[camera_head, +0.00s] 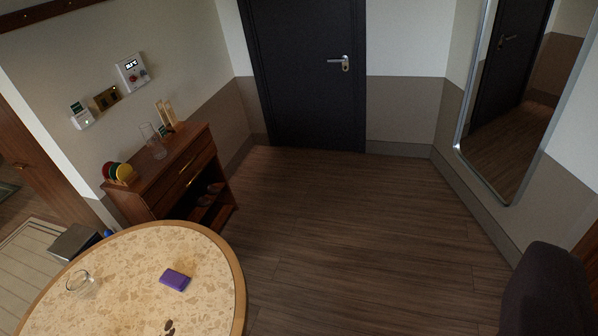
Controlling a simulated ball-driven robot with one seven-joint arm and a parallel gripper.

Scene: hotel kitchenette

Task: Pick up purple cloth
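A small purple item (175,279), block-like and possibly the folded purple cloth, lies on the round speckled table (130,252) at the lower left. It lies right of the table's middle with bare tabletop around it. A clear glass (80,284) stands to its left, apart from it. Small dark brown pieces (169,327) lie below it near the picture's bottom edge. My gripper does not show in this view, so I cannot see its state.
A brown wooden cabinet (180,170) stands behind the table, carrying a glass vase and colored discs. A dark grey rounded shape (545,295), perhaps a chair back, fills the lower right. The wood floor (345,230) between them is clear, up to a dark door (305,80).

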